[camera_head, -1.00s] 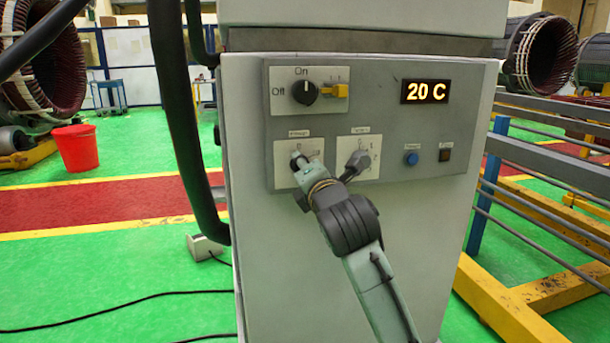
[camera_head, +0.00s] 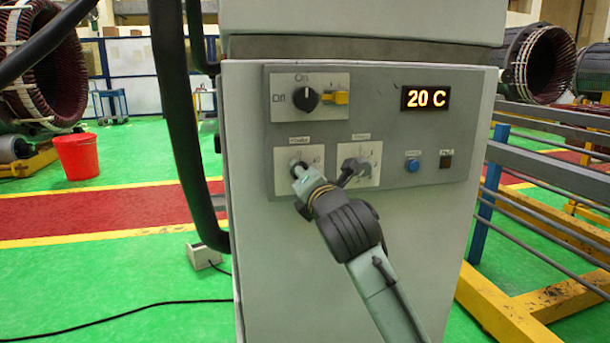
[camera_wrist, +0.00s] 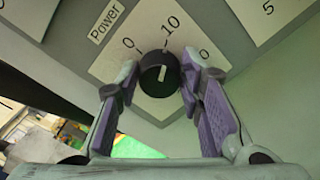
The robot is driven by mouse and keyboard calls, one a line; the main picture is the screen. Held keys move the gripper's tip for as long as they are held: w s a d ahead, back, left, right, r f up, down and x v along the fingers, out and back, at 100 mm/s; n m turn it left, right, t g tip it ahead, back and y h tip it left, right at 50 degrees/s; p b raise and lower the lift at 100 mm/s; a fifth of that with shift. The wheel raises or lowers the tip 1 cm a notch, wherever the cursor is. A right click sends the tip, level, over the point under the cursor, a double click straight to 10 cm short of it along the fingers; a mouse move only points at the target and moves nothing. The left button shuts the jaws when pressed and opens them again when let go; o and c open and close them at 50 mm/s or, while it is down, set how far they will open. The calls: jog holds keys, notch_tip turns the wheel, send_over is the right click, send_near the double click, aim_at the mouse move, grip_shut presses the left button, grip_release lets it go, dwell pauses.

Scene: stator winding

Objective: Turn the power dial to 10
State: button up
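The power dial (camera_wrist: 159,73) is a round black knob with a white line, on a white plate marked "Power". In the wrist view the plate shows 0, 10 and a partly covered number. The white line runs nearly up and down, roughly along the direction of the 10; I cannot tell which end is the pointer. My gripper (camera_wrist: 160,80) has one finger on each side of the dial, and both tips seem to touch it.
The grey control panel (camera_head: 455,75) also has an on/off dial (camera_head: 305,96), a yellow switch (camera_head: 341,98) and a 20 C display (camera_head: 425,97). A second white plate (camera_head: 371,179) is close right of my gripper, with blue (camera_head: 412,165) and dark (camera_head: 446,160) buttons beyond.

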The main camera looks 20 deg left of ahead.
jog(key=o, duration=0.3)
jog(key=v, duration=1.2)
